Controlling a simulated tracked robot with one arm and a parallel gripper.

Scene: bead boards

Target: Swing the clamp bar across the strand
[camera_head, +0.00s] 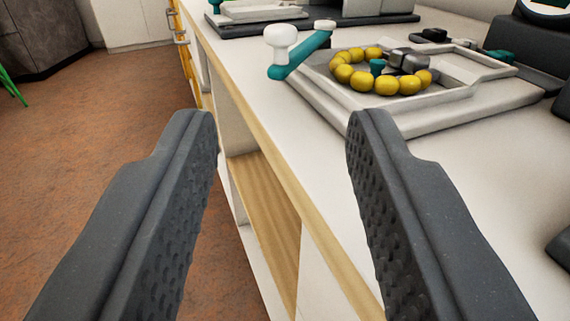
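A pale grey bead board (425,122) lies on the white counter in the upper right. A strand of yellow beads (387,86) lies curved in its tray, around a small teal post (377,67) and a dark grey block (408,60). A teal bar (300,57), which looks like the clamp bar, sticks out at the board's left corner, with white knobs at both ends; the nearer knob (281,38) is larger. It lies beside the strand, not across it. My gripper (283,125) is open and empty, in front of the board and left of it, over the counter's edge.
A second board (265,13) on a dark base stands farther back. Dark equipment (545,45) stands at the right edge.

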